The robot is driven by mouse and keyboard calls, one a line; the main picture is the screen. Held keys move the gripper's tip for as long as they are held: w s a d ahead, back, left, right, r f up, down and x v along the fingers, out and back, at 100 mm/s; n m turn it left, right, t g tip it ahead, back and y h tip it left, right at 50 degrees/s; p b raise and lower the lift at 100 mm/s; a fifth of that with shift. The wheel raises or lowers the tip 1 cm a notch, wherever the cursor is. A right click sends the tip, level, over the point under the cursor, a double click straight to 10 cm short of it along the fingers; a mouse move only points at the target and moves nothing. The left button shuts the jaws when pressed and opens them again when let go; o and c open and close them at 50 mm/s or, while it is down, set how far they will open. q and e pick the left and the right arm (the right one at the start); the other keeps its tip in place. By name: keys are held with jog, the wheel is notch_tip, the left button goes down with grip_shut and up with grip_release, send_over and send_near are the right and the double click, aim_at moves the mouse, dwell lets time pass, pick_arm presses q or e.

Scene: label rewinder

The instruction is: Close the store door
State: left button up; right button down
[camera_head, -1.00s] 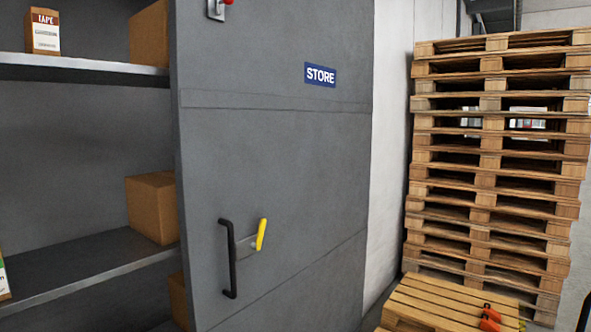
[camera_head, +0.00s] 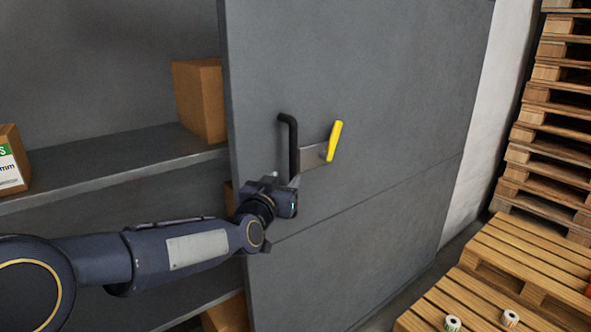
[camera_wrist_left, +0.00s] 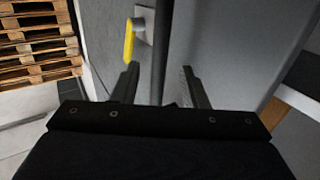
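The grey store door (camera_head: 380,90) stands open, with cupboard shelves showing left of its edge. It carries a black vertical bar handle (camera_head: 292,150) and a yellow lever (camera_head: 334,141) on a grey plate to the handle's right. My left gripper (camera_head: 296,182) is at the handle's lower end. In the left wrist view my left gripper (camera_wrist_left: 161,72) has its fingers spread, with the dark handle (camera_wrist_left: 161,45) running between them and the yellow lever (camera_wrist_left: 129,42) to the left. I cannot tell whether either finger touches the handle. My right gripper is in neither view.
The shelf (camera_head: 110,160) behind the door's left edge holds a cardboard box (camera_head: 200,100) close to that edge. A smaller box (camera_head: 12,160) sits at the far left. Stacked pallets (camera_head: 550,130) and a low pallet (camera_head: 500,270) stand right of the door.

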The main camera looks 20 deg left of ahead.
aim_at(292, 171)
pick_arm(q)
jog(key=w, duration=0.5)
jog(key=w+p, duration=0.1)
jog(key=w, duration=0.1)
jog(key=shift+w+d, duration=0.2)
jog(key=shift+d, duration=0.05)
jog(key=shift+r, duration=0.1)
grip_shut()
